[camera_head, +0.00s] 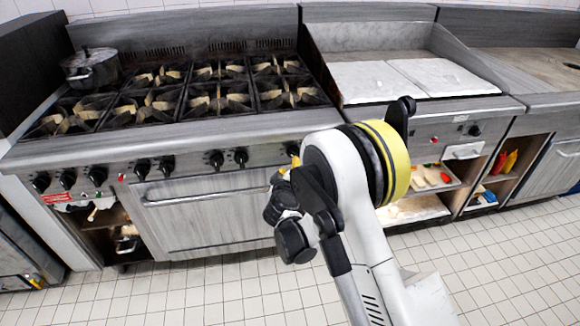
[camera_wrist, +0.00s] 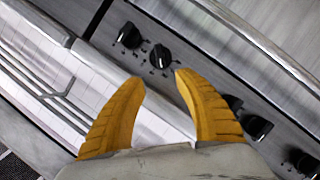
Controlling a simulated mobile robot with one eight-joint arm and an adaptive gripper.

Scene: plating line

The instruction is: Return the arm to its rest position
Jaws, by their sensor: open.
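My gripper (camera_wrist: 159,77) shows two yellow, ridged fingers in the wrist view. They are spread apart with nothing between them. In the head view my gripper (camera_head: 291,166) is mostly hidden behind my own arm, with only bits of yellow showing near the stove's front panel. The black knobs (camera_wrist: 160,55) of the stove appear just beyond the fingertips in the wrist view. I cannot tell whether a fingertip touches a knob or the panel.
The stove (camera_head: 166,144) has several burners, and a dark pot (camera_head: 92,69) stands at its back left. The oven handle (camera_head: 205,197) juts out below the knobs. A griddle (camera_head: 405,79) is to the right, above shelves holding a tray (camera_head: 433,178). The tiled floor (camera_head: 190,290) in front looks clear.

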